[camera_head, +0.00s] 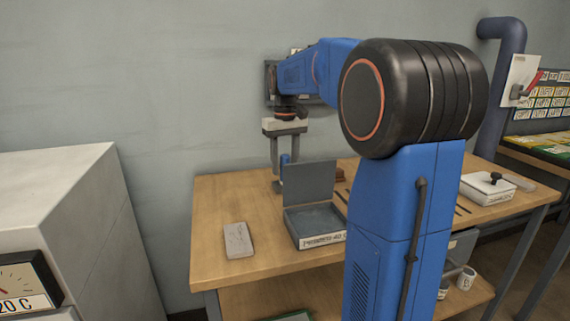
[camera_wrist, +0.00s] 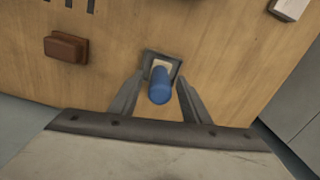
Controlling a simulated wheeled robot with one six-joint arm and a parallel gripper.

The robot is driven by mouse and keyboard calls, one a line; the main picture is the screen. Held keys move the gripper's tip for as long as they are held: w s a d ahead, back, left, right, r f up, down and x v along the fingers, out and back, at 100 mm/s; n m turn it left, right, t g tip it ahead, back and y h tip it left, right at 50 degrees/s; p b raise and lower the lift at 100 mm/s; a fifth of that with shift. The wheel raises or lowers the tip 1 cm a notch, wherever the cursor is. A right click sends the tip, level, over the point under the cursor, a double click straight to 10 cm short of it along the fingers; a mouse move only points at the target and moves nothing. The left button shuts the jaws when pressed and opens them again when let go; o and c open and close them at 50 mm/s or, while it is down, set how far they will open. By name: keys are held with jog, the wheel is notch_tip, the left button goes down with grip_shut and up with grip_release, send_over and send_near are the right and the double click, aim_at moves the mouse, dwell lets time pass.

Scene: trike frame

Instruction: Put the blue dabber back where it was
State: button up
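The blue dabber (camera_wrist: 160,87) stands on a pale patch in a small dark square holder (camera_wrist: 149,58) on the wooden table. Gaps show between the dabber and both fingers, so the gripper is open and empty. In the head view my gripper (camera_head: 284,165) hangs over the same spot. Whether the dabber is fully seated in the holder cannot be told.
A grey box with raised lid (camera_head: 310,183) stands just in front of the dabber. A grey-white slab (camera_head: 238,240) lies at the table's front left. A brown block (camera_wrist: 66,47) lies near the holder. A white box (camera_head: 487,189) stands at the right. The wall is close behind.

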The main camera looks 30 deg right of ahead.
jog(key=shift+r, duration=0.1)
notch_tip(320, 180, up, 10)
jog(key=shift+r, duration=1.05)
